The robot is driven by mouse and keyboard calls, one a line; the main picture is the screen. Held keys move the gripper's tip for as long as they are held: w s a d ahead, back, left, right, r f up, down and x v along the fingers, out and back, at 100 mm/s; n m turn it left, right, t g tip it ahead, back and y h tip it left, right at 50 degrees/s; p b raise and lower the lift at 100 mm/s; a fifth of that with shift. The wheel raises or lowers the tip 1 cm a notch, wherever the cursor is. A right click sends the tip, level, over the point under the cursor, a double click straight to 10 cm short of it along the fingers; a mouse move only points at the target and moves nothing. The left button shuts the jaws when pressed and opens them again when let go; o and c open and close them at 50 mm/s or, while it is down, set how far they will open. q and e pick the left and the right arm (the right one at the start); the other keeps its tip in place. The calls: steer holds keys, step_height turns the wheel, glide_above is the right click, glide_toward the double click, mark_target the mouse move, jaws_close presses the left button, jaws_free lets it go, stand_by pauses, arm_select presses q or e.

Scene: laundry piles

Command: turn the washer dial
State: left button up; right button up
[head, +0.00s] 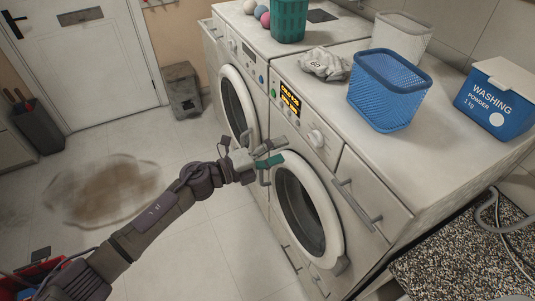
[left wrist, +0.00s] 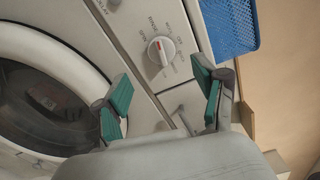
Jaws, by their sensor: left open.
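The washer dial (head: 317,138) is a round white knob on the front panel of the nearer washer (head: 345,170), right of an orange-lit display (head: 290,98). In the left wrist view the dial (left wrist: 161,50) shows a red mark, with printed settings around it. My left gripper (head: 268,153) is open and empty, in front of the washer above its round door, left of the dial in the head view. In the left wrist view its green-padded fingers (left wrist: 162,88) are spread, with the dial beyond the gap between them, apart from both. My right gripper is not in view.
A blue basket (head: 388,92), a grey cloth (head: 325,64) and a washing powder box (head: 498,98) stand on the washer tops. A drawer handle (head: 358,203) sticks out right of the door (head: 308,210). Floor to the left is open, with a brown stain (head: 110,190).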

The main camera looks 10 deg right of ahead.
arm_select(q)
steer(key=shift+v, duration=1.65)
